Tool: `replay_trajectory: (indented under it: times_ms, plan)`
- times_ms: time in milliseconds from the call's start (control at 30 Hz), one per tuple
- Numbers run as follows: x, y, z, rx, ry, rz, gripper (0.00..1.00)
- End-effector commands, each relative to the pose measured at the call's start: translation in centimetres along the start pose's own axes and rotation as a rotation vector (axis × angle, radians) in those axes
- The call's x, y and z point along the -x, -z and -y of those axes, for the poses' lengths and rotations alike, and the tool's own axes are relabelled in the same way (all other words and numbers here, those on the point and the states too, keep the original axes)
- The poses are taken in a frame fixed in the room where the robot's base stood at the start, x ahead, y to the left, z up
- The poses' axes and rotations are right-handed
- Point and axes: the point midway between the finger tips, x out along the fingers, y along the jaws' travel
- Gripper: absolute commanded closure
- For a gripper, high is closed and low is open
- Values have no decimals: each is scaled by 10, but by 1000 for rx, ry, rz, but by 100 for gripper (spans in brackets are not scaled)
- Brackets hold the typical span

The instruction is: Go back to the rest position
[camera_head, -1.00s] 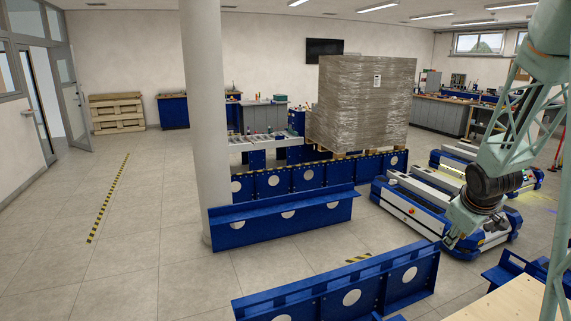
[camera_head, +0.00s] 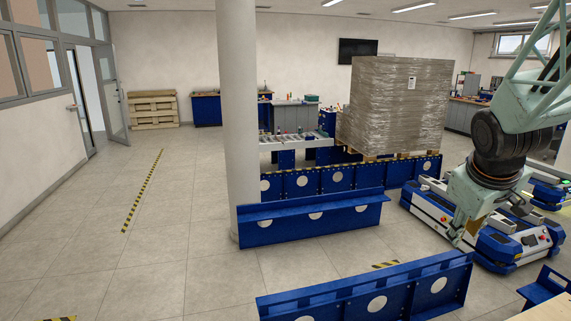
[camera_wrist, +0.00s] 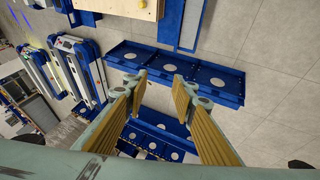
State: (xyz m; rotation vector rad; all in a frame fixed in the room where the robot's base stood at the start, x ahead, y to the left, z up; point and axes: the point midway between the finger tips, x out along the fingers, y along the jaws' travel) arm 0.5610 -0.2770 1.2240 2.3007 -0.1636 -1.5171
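My gripper (camera_wrist: 157,84) is open in the wrist view, with its two tan-padded fingers apart and nothing between them. Beyond the fingers I see blue metal frames (camera_wrist: 213,75) and grey floor. In the head view my gripper (camera_head: 466,228) hangs at the right, pointing down, in front of the blue and white lift carts in the picture. Its fingers are small there and their opening is hard to make out.
A lift cart (camera_head: 432,214) stands at the right. Blue floor frames (camera_head: 375,290) lie in the foreground and middle. A wrapped pallet load (camera_head: 392,105) and a round column (camera_head: 240,120) stand behind. A wooden tabletop (camera_head: 545,312) is at the lower right.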

Motion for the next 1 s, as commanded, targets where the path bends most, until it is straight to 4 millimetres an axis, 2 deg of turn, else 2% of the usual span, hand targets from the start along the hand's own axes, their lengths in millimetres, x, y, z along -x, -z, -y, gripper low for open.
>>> replay_trajectory:
  times_ms: [100,467,1000]
  plan:
    - [23,-2,18,-7,10,-2,76]
    - [84,-19,70,-35,50,0,76]
    - [162,-65,150,-103,134,10,76]
